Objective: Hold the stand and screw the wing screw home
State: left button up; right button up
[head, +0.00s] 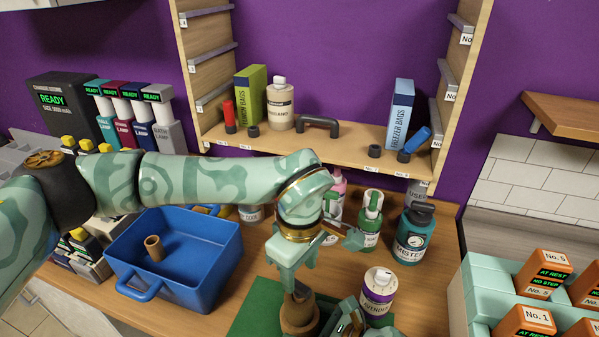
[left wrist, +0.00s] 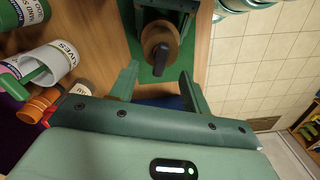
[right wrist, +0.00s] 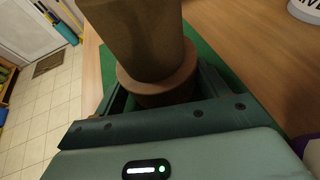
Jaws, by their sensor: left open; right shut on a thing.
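The brown round stand (head: 298,318) is upright on a green mat (head: 255,308) at the bottom of the head view. A dark wing screw (head: 301,291) sits at its top; it also shows in the left wrist view (left wrist: 163,62). My left gripper (head: 297,273) is above the stand, open and empty. In the left wrist view its fingers are spread on either side of the wing screw, apart from it. My right gripper (right wrist: 158,92) is shut on the stand around its lower collar. Its fingertips are partly hidden by the stand. The screw's thread is hidden.
A blue crate (head: 200,262) with a brown ring stands left of the mat. A white jar (head: 378,291) and several bottles stand close behind and right. Teal boxes (head: 490,290) with orange units are at the far right. A shelf (head: 300,145) stands behind.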

aim_at(299, 284)
pick_arm(q)
jog(key=shift+r, duration=0.1)
jog(key=shift+c, duration=0.8)
notch_tip(299, 284, up, 7)
notch_tip(299, 284, down, 11)
jog(key=shift+f, duration=0.1)
grip_shut()
jog(key=shift+m, duration=1.3)
